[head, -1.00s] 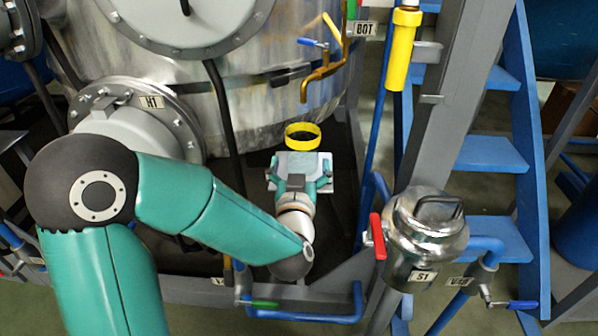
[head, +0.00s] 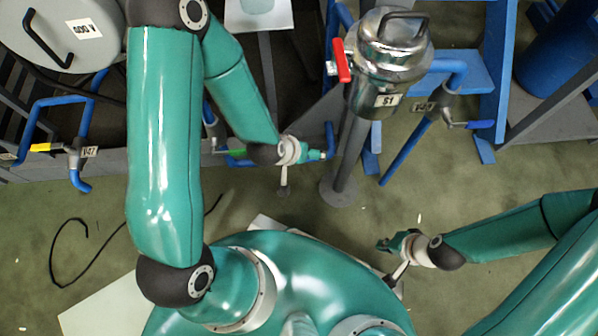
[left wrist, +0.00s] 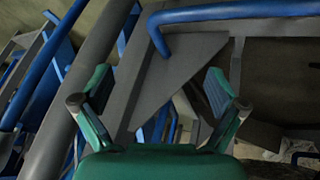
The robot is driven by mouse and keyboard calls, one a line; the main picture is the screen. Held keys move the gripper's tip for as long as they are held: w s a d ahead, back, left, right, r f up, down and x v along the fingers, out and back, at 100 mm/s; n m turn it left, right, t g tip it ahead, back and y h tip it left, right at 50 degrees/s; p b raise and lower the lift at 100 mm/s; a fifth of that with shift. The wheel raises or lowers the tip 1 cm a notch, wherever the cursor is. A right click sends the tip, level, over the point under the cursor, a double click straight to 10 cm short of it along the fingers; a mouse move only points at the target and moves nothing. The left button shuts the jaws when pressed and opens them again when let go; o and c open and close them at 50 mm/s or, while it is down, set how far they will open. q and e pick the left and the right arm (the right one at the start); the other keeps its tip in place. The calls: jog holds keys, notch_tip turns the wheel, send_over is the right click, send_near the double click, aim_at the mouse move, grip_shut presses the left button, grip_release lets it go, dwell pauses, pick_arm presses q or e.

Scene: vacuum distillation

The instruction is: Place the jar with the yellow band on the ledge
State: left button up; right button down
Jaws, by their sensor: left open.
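The lower part of a pale, clear jar (head: 257,5) shows at the top edge of the head view. It stands on a white plate (head: 276,21), which looks like the ledge. The jar's yellow band is outside this view. My left gripper (head: 318,154) is below and to the right of the plate, apart from the jar. In the left wrist view my left gripper (left wrist: 160,85) has its fingers spread with nothing held between them. My right gripper (head: 388,244) is low over the floor at the right; its fingers are too small to judge.
A steel vessel tagged S1 (head: 388,65) with a red lever (head: 341,61) stands right of my left gripper on a grey post (head: 349,155). A blue pipe (head: 405,155) slants beside it. A black cable (head: 75,235) lies on the floor at left.

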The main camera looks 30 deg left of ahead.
pick_arm(q)
jog(key=s+d+f+g+h, duration=0.2)
jog(key=s+d+f+g, duration=0.2)
jog(key=s+f, duration=0.3)
jog(key=s+g, duration=0.1)
jog(key=s, duration=0.3)
jog(key=shift+s+f+g, duration=0.3)
jog(key=shift+s+f, duration=0.05)
jog(key=shift+d, duration=0.1)
notch_tip(320, 180, up, 36)
jog(key=p, duration=3.5)
jog(key=shift+f, duration=0.25)
